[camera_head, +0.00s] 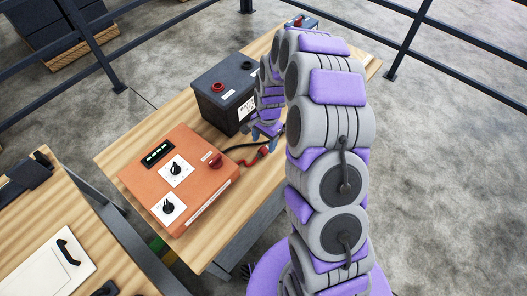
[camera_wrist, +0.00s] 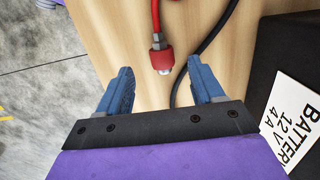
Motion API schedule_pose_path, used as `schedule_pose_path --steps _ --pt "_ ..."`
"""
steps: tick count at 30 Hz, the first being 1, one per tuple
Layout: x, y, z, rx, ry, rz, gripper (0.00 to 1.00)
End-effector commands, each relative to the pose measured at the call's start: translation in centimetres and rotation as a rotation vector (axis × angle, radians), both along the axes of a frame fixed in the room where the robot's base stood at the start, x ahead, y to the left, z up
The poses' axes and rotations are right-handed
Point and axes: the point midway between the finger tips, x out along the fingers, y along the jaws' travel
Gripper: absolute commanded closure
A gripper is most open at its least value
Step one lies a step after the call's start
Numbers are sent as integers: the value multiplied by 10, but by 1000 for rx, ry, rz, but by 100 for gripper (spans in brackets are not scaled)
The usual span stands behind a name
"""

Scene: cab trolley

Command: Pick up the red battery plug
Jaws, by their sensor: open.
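The red battery plug (camera_wrist: 161,57) lies on the wooden table in the wrist view, on a red cable, its pale metal tip pointing toward my gripper. It also shows in the head view (camera_head: 264,151), to the right of the orange charger box. My gripper (camera_wrist: 164,82) is open, with one blue finger on each side of the plug's line. Nothing is between the fingers; the plug's tip is close to the gap between the fingertips. In the head view my gripper (camera_head: 263,133) is just above the plug, partly hidden by my arm.
The orange charger box (camera_head: 150,200) with dials and a red knob stands on the table (camera_head: 120,150). A black battery (camera_head: 207,105) stands behind the plug; its label shows in the wrist view (camera_wrist: 288,118). A black cable (camera_wrist: 205,45) runs beside the plug. Dark railings stand behind.

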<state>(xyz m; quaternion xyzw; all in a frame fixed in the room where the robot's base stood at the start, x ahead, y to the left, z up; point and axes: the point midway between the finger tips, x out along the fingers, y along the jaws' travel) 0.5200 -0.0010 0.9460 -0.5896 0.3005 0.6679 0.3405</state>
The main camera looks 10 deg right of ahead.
Motion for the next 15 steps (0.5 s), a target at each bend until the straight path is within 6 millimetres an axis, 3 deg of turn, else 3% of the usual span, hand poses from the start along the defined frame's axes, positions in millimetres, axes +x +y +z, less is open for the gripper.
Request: schedule_pose_path --steps 5,12,15 --pt "0 2 -14 -2 2 1 33" --pt "-1 3 -48 -1 2 0 33" --pt "-1 3 -52 -1 0 0 33"
